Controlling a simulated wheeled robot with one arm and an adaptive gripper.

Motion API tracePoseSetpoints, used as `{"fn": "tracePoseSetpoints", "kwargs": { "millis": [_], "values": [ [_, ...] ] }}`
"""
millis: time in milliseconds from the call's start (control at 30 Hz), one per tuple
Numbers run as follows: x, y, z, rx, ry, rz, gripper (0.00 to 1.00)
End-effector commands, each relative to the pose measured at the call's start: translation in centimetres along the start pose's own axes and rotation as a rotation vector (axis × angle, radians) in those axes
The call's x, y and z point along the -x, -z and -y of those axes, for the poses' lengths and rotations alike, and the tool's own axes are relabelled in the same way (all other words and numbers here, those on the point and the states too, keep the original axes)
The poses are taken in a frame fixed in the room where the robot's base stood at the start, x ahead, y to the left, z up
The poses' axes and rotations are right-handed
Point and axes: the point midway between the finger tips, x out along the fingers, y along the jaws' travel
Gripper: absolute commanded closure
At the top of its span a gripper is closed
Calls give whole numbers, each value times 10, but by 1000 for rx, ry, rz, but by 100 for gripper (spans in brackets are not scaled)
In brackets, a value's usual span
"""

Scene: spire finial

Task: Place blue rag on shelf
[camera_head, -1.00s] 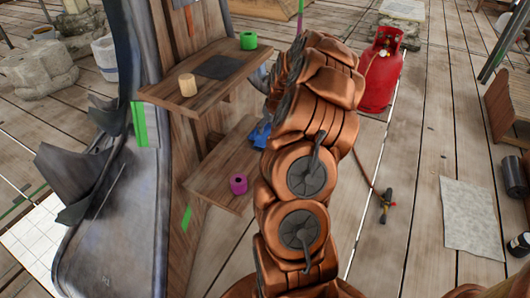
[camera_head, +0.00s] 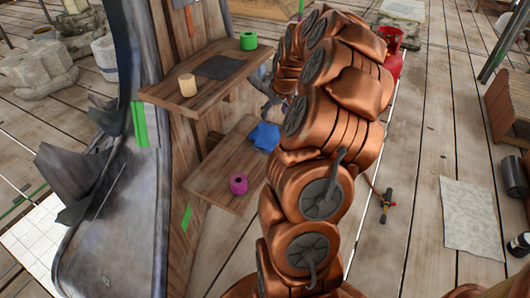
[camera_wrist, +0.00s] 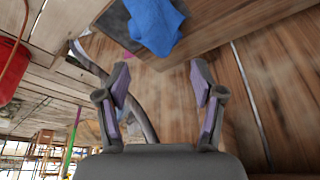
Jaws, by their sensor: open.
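The blue rag (camera_head: 265,136) lies crumpled at the far right end of the lower wooden shelf (camera_head: 212,180). In the wrist view the rag (camera_wrist: 155,22) is at the top, by the shelf edge and a dark grey patch. My gripper (camera_wrist: 160,78) is open, its two fingers spread with nothing between them, apart from the rag. In the head view my copper-coloured arm hides most of the gripper. The upper wooden shelf (camera_head: 222,92) carries a dark flat mat (camera_head: 218,67).
A green roll (camera_head: 248,41) and a tan cylinder (camera_head: 187,85) stand on the upper shelf. A magenta roll (camera_head: 238,184) stands on the lower shelf. A red gas cylinder (camera_head: 391,50) is partly hidden behind my arm.

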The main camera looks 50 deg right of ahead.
Motion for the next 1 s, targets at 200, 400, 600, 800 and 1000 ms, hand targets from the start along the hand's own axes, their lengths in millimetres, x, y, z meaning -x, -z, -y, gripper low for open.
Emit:
{"fn": "tracePoseSetpoints", "kwargs": {
  "millis": [200, 400, 600, 800, 1000],
  "values": [
    [24, 2, -1, 0, -2, -6, 32],
    [26, 1, 0, 0, -1, -3, 32],
    [25, 1, 0, 0, -1, -3, 32],
    [33, 2, 9, 9, 6, 1, 32],
    [89, 7, 78, 79, 54, 35, 32]
  ]
}}
